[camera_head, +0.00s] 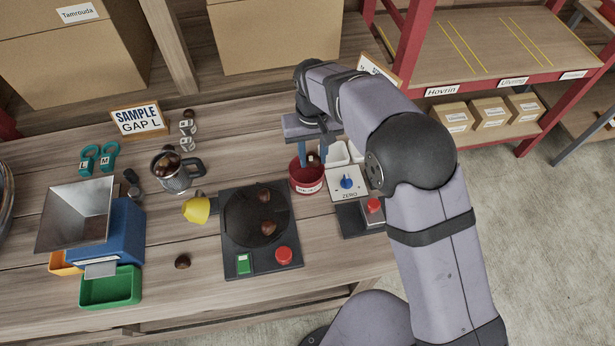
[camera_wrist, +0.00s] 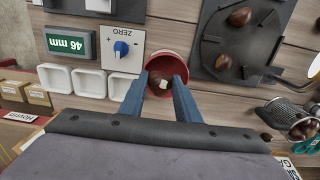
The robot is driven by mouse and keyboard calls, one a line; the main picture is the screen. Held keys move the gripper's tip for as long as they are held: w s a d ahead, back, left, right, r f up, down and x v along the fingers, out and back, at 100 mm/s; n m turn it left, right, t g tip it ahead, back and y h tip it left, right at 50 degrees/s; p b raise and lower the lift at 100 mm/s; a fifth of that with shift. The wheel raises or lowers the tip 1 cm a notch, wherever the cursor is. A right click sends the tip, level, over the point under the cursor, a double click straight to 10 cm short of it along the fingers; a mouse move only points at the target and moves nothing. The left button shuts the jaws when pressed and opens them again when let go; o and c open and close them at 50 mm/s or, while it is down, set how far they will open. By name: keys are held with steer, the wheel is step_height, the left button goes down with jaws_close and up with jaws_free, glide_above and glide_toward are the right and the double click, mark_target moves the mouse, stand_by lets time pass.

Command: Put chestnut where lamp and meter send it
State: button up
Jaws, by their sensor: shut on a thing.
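My gripper (camera_head: 311,156) reaches down over a red bowl (camera_head: 307,185) with a white label. In the wrist view my gripper (camera_wrist: 160,88) is shut on a brown chestnut (camera_wrist: 158,80) with a pale patch, over or inside the red bowl (camera_wrist: 168,57); I cannot tell if it touches the bowl.
Three white trays (camera_wrist: 88,82) stand beside the meter. Chestnuts (camera_head: 264,195) lie on the turntable, one (camera_head: 182,262) on the table, several in a metal jug (camera_head: 175,181). A "SAMPLE GAP L" sign (camera_head: 138,119), hopper (camera_head: 75,215) and green tray (camera_head: 111,289) stand left.

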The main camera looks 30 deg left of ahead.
steer(key=o, duration=1.2)
steer(key=shift+r, duration=0.15)
steer(key=shift+r+b, duration=1.45)
steer(key=shift+r, duration=2.1)
